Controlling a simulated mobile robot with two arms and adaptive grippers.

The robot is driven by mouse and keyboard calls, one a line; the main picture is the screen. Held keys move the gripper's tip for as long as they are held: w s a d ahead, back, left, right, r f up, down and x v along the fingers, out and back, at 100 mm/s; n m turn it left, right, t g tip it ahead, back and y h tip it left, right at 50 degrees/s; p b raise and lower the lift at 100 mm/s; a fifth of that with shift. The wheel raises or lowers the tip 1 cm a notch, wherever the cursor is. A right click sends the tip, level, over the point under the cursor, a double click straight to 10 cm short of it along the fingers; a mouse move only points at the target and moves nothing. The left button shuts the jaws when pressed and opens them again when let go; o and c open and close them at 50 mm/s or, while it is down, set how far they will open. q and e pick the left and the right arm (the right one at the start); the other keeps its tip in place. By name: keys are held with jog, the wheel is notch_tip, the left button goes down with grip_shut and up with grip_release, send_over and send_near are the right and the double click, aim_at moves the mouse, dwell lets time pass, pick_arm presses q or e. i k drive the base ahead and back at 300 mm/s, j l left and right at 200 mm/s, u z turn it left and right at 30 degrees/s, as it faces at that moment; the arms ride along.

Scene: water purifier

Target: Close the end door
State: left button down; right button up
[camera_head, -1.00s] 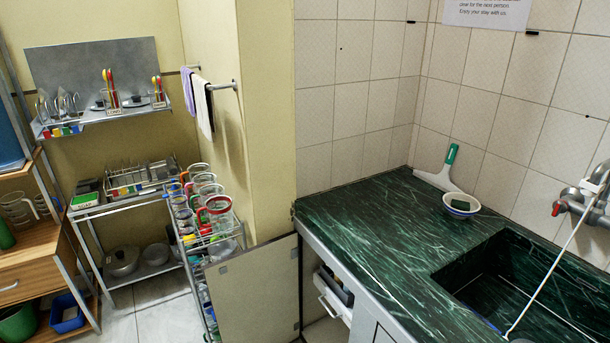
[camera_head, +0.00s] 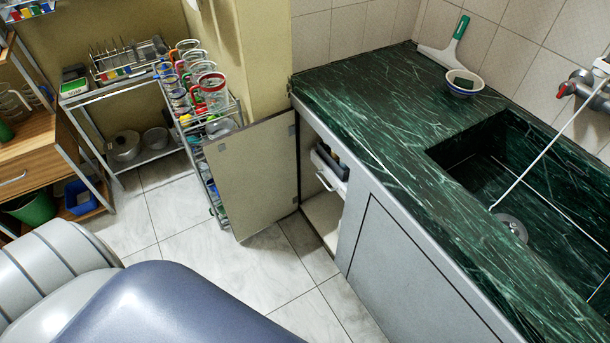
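The end door (camera_head: 252,179) of the counter cabinet stands wide open at the far left end of the counter, swung out to the left with its pale inner face towards me. The cabinet opening (camera_head: 322,215) beside it shows a shelf with a white and dark item inside. A second cabinet door (camera_head: 405,270), nearer to me, is shut flush with the front. A grey and blue part of my own arm fills the lower left of the view. Neither of my grippers shows in the view.
A wire rack of jugs (camera_head: 200,95) stands close behind the open door. A wooden shelf unit (camera_head: 35,150) is at the left. The green marble counter (camera_head: 370,100) with a sink (camera_head: 490,165) spans the right. Tiled floor (camera_head: 285,265) before the door is clear.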

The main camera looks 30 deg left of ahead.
aim_at(253, 166)
jog(key=j+z, duration=0.35)
jog(key=j, duration=0.2)
jog(key=j+z, duration=0.3)
jog(key=j, duration=0.25)
jog(key=j+z, duration=0.35)
jog(key=j, duration=0.2)
jog(key=k+j+z, duration=0.15)
jog(key=j+z, duration=0.15)
jog(key=j, duration=0.2)
jog(key=k+j, duration=0.15)
jog(key=j, duration=0.25)
jog(key=k+j, duration=0.1)
jog(key=j, duration=0.35)
jog(key=k+j+z, duration=0.1)
jog(key=j, duration=0.3)
jog(key=k+j, duration=0.2)
jog(key=j, duration=0.25)
jog(key=k+j, duration=0.15)
jog(key=j, duration=0.25)
jog(key=k+j, duration=0.1)
jog(key=j, duration=0.3)
jog(key=k+j+z, duration=0.1)
jog(key=j, duration=0.3)
jog(key=k, duration=0.05)
